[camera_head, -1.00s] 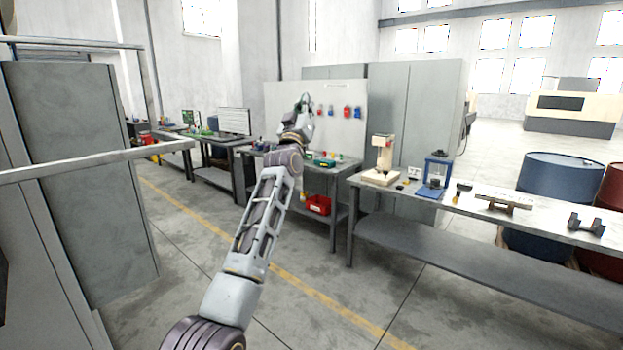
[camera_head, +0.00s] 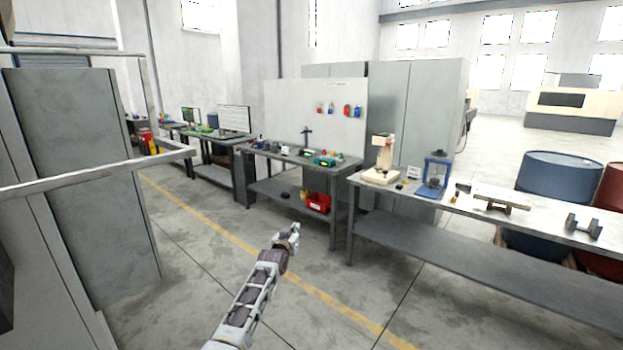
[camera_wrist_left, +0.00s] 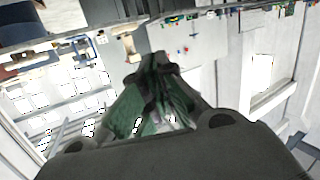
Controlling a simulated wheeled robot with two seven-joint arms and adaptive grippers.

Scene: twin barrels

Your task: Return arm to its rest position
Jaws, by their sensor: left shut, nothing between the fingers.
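My left arm (camera_head: 250,300) comes in from the bottom of the head view and reaches up over the bare floor. My left gripper (camera_head: 295,232) is at its far end, small in the picture, in front of the workbench and apart from it. In the left wrist view the fingers of the left gripper (camera_wrist_left: 160,65) come together at their tips. They are shut with nothing between them. That view shows the room upside down. My right gripper is not in view.
A workbench (camera_head: 270,188) with small parts and a red bin (camera_head: 318,203) stands ahead. A longer bench (camera_head: 450,245) with tools runs along the right. Blue (camera_head: 557,178) and red barrels stand behind it. A grey cabinet (camera_head: 85,180) and rails are at left. The middle floor is clear.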

